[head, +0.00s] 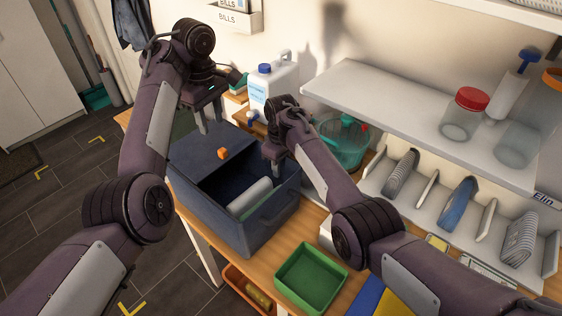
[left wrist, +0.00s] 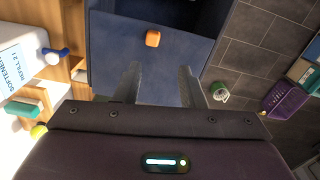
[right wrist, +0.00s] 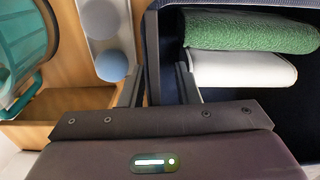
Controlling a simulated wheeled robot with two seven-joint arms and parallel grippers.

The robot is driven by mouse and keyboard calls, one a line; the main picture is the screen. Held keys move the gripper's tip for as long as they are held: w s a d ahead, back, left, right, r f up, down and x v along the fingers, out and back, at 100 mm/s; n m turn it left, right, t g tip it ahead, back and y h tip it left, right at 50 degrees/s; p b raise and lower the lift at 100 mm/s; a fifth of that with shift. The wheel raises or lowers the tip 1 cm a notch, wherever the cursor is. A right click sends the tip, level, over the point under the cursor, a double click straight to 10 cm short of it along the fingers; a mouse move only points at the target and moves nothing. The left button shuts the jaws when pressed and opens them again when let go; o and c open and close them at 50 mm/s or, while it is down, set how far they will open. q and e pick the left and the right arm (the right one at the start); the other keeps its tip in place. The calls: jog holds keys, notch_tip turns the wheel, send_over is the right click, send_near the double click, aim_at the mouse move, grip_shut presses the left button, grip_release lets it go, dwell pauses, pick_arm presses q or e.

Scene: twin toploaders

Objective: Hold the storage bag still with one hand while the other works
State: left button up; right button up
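The storage bag (head: 240,228) is a dark blue fabric box on the wooden bench, with its lid (head: 195,150) folded back on the left. A small orange tab (head: 222,153) sits on the lid's edge and also shows in the left wrist view (left wrist: 153,38). A white roll (right wrist: 240,69) and a green roll (right wrist: 250,32) lie inside the bag. My left gripper (head: 211,122) is open and empty over the lid. My right gripper (head: 272,160) is open at the bag's right back rim, its fingers (right wrist: 160,88) on either side of the wall; contact is unclear.
A green tray (head: 311,278) is in front on the right. A shelf (head: 400,110) with jars overhangs the right side. An orange bin (head: 250,288) sits below the bench.

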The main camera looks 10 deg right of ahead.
grip_shut()
pick_arm(q)
jog(key=shift+c, duration=0.3)
